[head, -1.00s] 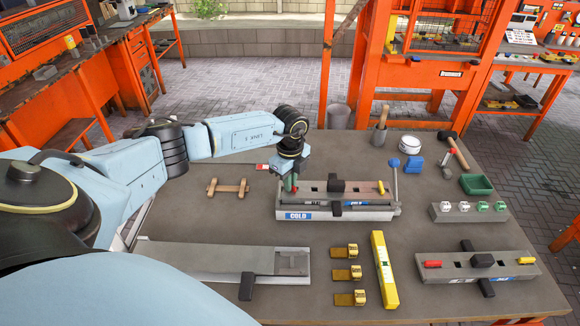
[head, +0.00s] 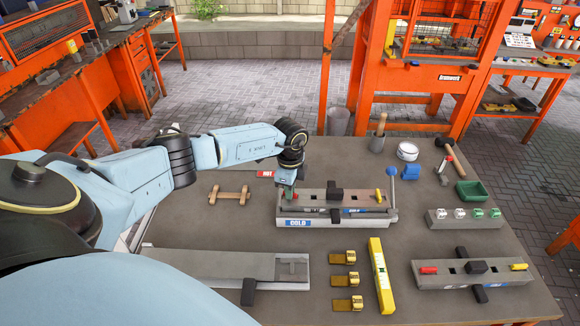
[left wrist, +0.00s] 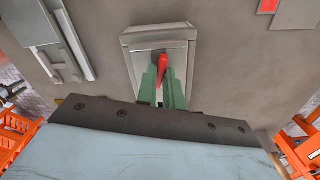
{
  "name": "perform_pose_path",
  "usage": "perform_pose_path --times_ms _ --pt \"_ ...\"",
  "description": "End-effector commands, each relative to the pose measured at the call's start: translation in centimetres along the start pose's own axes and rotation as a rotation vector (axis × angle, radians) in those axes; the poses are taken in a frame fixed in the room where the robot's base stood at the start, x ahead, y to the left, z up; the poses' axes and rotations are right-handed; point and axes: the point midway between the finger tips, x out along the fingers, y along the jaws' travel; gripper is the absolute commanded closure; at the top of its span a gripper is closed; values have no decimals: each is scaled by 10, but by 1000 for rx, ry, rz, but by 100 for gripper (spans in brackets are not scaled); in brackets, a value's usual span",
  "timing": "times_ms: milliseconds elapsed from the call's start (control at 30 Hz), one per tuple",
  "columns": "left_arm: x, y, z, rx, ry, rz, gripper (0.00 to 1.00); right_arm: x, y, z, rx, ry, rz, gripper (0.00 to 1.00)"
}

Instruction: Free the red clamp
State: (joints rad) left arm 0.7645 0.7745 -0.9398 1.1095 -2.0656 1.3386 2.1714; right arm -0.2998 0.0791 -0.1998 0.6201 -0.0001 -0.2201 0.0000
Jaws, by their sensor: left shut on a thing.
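The grey fixture with the COLD label (head: 350,222) stands near the middle of the table. My left gripper (head: 288,192) is at its left end, pointing down. In the left wrist view my green fingers (left wrist: 164,88) are shut on the red clamp (left wrist: 161,66), whose handle rises between them over the fixture end (left wrist: 160,37). A yellow clamp (head: 378,195) is at the fixture's right end. I cannot tell whether the red clamp still presses on the work. My right gripper is not in view.
A yellow level (head: 380,277) lies in front.

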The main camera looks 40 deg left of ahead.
Motion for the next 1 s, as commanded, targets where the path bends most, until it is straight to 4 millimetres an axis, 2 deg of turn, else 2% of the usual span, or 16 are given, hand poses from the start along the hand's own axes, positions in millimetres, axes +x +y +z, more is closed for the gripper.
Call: perform_pose_path --times_ms 633,967,1000 --pt "-1 0 1 -312 -3 1 100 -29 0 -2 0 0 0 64" --pt "0 0 1 -342 -2 0 100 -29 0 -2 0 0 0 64" --pt "0 0 1 -342 -2 0 86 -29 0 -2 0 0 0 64"
